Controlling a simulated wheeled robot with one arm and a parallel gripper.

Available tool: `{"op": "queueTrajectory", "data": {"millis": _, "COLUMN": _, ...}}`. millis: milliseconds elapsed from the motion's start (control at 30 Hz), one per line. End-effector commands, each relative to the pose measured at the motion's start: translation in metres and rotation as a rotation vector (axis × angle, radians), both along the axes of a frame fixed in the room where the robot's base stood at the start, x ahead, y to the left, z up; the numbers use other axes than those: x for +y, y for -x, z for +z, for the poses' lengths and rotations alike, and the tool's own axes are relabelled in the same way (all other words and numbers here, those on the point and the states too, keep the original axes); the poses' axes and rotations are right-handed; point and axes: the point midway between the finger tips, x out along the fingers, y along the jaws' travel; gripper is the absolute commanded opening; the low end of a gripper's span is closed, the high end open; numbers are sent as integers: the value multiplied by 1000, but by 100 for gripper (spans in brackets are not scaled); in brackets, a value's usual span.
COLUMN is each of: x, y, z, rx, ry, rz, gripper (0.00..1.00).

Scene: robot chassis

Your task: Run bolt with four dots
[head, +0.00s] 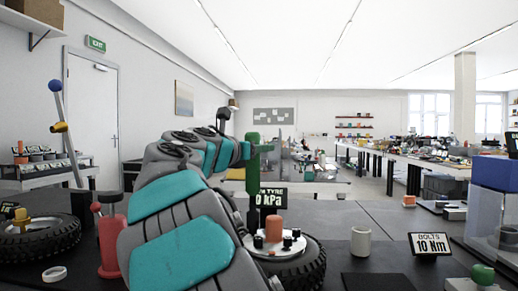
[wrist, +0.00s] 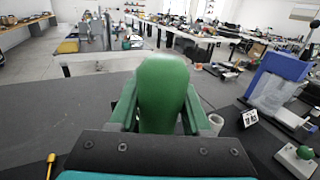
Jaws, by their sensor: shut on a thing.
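My gripper (wrist: 161,108) is shut on a green rounded tool (wrist: 163,82), which stands between its green fingers in the wrist view. In the head view the green tool (head: 252,175) appears as an upright shaft beyond my teal and grey arm, above the left side of the near wheel. That wheel (head: 302,272) lies flat with a pale hub, an orange-brown centre post (head: 274,228) and several dark bolts (head: 287,242). I cannot make out dots on any bolt. My arm hides part of the wheel, and the tool's lower end is unclear.
A pressure sign (head: 269,198) stands behind the wheel. A pale cup (head: 360,242) and a "BOLTS 10 Nm" sign (head: 430,244) are to its right. A clear bin with blue top (head: 495,190) is far right. A second wheel (head: 40,238) and a red pump (head: 111,240) are left.

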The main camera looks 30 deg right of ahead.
Motion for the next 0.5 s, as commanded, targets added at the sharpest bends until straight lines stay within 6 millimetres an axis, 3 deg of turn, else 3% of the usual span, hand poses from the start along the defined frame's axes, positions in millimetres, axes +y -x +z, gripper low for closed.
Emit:
{"op": "queueTrajectory", "data": {"millis": 367, "x": -1, "y": -1, "z": -4, "rx": 6, "ry": -4, "rz": -3, "gripper": 0}}
{"op": "queueTrajectory", "data": {"millis": 500, "x": -1, "y": -1, "z": 5, "rx": 5, "ry": -5, "rz": -2, "gripper": 0}}
